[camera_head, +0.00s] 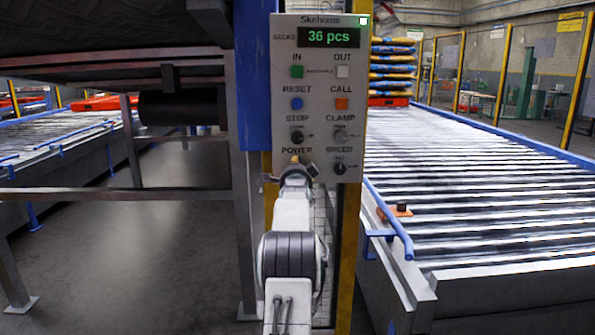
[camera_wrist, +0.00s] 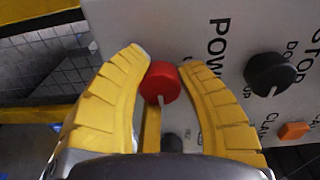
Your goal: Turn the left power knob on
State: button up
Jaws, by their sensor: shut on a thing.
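The grey control panel (camera_head: 320,100) stands upright in front of me; it also shows in the wrist view (camera_wrist: 195,30). The red power knob (camera_wrist: 160,82) sits beside the POWER lettering in the wrist view, its pale pointer line toward the picture's bottom. My gripper (camera_wrist: 165,58) is shut on this knob, with one yellow finger on each side. In the head view my gripper (camera_head: 293,170) covers the spot just below the POWER label, so the knob is hidden there.
A black STOP knob (camera_head: 297,137) is just above; it also shows in the wrist view (camera_wrist: 270,74). Another black knob (camera_head: 339,168) is close to the right. An orange CALL button (camera_head: 341,104) is higher up. A roller conveyor (camera_head: 480,190) runs along the right.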

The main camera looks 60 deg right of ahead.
jog(key=shift+w+a, duration=0.1)
jog(key=shift+w, duration=0.05)
jog(key=o, duration=1.2)
jog(key=v, duration=1.2)
